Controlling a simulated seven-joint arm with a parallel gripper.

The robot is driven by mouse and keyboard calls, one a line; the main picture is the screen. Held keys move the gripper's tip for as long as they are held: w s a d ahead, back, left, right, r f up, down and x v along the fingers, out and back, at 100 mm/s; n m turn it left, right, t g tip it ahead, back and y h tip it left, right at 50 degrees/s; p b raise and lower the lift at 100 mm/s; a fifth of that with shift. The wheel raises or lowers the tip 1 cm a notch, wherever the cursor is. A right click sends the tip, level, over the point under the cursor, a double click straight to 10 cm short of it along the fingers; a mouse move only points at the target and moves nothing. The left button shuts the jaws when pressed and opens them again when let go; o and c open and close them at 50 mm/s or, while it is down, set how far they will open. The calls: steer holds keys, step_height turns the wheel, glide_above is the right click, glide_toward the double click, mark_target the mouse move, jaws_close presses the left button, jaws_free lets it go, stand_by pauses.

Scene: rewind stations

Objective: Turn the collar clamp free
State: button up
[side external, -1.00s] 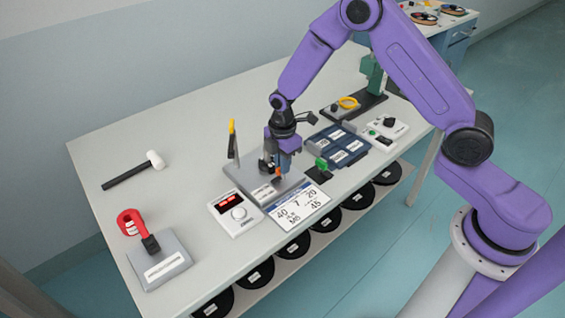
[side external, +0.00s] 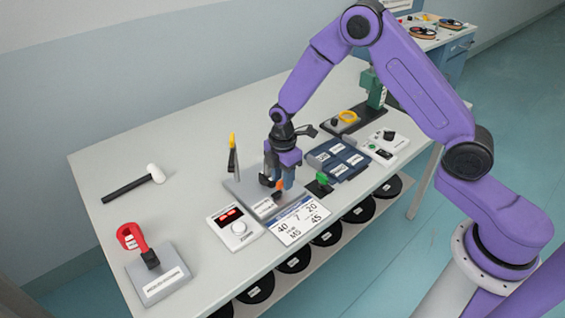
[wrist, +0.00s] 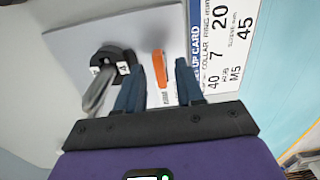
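An orange lever (wrist: 159,64), which looks like the collar clamp's handle, stands on a grey base plate (wrist: 75,35) in the wrist view. My gripper (wrist: 161,72) is open, with one blue finger on each side of the lever. A gap shows on both sides, so the fingers do not appear to touch it. In the side view my gripper (side external: 279,182) is low over the right part of the plate (side external: 235,188), and the orange lever (side external: 280,184) shows between the fingers. A black arched part (wrist: 112,55) with a "4" label sits left of the lever.
A blue tray (side external: 338,158) and a small green part (side external: 321,178) are close on the right.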

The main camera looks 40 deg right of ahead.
step_height(320, 180, up, 17)
stand_by(0.5)
steer(key=shift+r, duration=0.1)
